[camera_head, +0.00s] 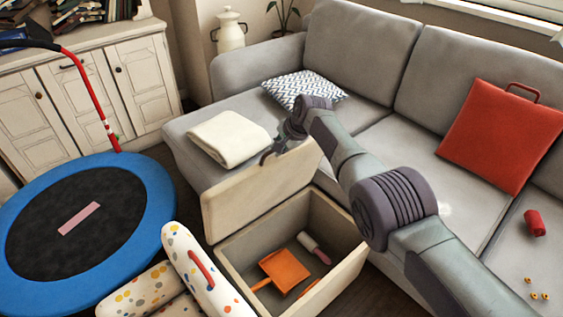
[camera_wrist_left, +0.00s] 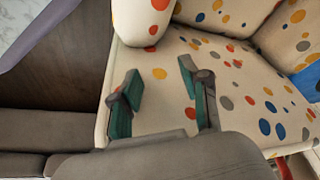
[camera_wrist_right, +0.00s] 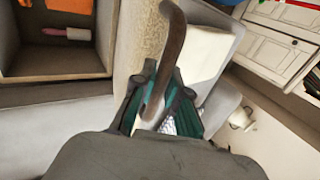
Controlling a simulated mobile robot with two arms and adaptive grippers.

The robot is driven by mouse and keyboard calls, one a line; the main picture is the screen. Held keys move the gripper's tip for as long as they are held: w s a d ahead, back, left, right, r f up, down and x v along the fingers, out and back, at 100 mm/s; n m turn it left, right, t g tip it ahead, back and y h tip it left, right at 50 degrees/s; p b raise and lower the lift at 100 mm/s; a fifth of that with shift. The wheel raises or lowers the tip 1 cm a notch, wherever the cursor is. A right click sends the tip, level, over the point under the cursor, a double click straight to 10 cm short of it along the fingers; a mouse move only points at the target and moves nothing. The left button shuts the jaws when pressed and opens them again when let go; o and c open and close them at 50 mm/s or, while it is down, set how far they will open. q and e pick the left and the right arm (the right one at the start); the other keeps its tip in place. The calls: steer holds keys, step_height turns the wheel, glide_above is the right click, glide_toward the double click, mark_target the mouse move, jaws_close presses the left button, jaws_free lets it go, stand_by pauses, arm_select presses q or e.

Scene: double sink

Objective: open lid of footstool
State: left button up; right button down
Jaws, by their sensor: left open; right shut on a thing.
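The footstool (camera_head: 352,265) is an open beige box in the head view, with its inside showing. Its lid (camera_head: 255,192) stands raised, close to upright, along the box's far left edge. My right gripper (camera_head: 278,140) is at the lid's top edge, shut on a curved brown handle (camera_wrist_right: 172,40), which shows between its fingers in the right wrist view. An orange dustpan (camera_head: 284,270) and a white roller with a pink handle (camera_head: 313,247) lie in the box. My left gripper (camera_wrist_left: 160,90) is open and empty above a dotted chair, outside the head view.
The grey sofa (camera_head: 437,170) stands behind and right of the footstool, with a folded cream blanket (camera_head: 230,138) on its left seat. The dotted chair (camera_head: 195,270) is close to the box's left side. A blue trampoline (camera_head: 150,200) stands farther left.

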steer(key=w+b, duration=0.1)
steer(key=b, duration=0.2)
steer(key=shift+w+b, duration=0.1)
steer(key=shift+b, duration=0.2)
steer(key=b, duration=0.3)
steer(key=shift+w+a+r, duration=0.1)
steer(key=shift+a+r, duration=0.05)
steer(key=shift+r, duration=0.1)
arm_select(q)
step_height(320, 180, up, 16)
steer(key=w+t, duration=0.2)
steer(key=shift+w+d+b, duration=0.2)
steer(key=shift+d+b, duration=0.05)
steer(key=shift+b, duration=0.05)
arm_select(e)
steer(key=shift+a+r, duration=0.1)
steer(key=shift+r, duration=0.05)
arm_select(q)
steer(key=shift+r, duration=0.1)
arm_select(e)
steer(key=c, duration=1.3)
jaws_free()
steer(key=shift+o, duration=0.6)
steer(key=shift+a, duration=0.1)
steer(key=shift+s, duration=0.2)
